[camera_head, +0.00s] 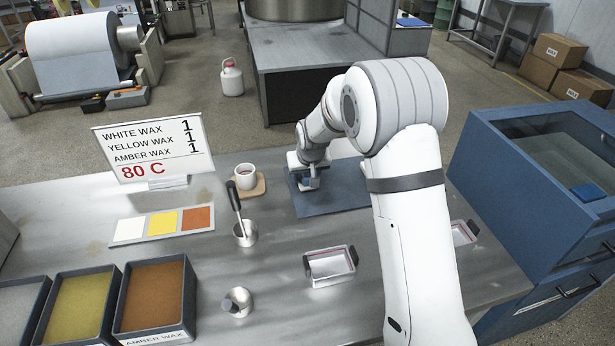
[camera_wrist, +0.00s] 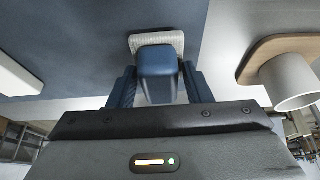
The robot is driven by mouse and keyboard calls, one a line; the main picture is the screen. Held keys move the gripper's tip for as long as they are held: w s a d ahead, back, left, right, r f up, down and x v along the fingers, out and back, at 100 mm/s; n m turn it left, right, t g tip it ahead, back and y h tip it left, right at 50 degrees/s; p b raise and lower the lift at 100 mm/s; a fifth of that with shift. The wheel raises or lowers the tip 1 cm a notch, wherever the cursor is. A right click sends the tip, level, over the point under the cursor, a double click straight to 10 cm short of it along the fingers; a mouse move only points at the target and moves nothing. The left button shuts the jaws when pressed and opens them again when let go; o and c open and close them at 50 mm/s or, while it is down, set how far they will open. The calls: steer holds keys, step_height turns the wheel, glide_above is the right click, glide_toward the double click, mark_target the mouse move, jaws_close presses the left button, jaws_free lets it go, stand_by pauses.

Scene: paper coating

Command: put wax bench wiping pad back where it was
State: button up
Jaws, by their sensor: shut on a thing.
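The wiping pad has a blue block handle (camera_wrist: 157,65) on a pale, woven-looking pad that shows around its far end in the wrist view. My gripper (camera_wrist: 158,86) is shut on the handle, one finger on each side. In the head view my gripper (camera_head: 308,181) is over the left part of a dark blue mat (camera_head: 342,200) on the metal bench. The mat also fills much of the wrist view (camera_wrist: 60,60). I cannot tell whether the pad's underside touches the mat. The fingers and handle hide part of the pad.
A white mug (camera_head: 245,171) on a wooden coaster (camera_head: 257,190) stands just left of the mat. A metal cup with a dark-handled tool (camera_head: 244,236) and a rectangular metal tray (camera_head: 330,267) are nearer. A blue cabinet (camera_head: 535,190) stands right. The mat's near part is clear.

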steer(key=shift+f, duration=0.7)
steer(key=shift+f, duration=0.2)
steer(key=o, duration=0.9)
steer(key=shift+r, duration=0.1)
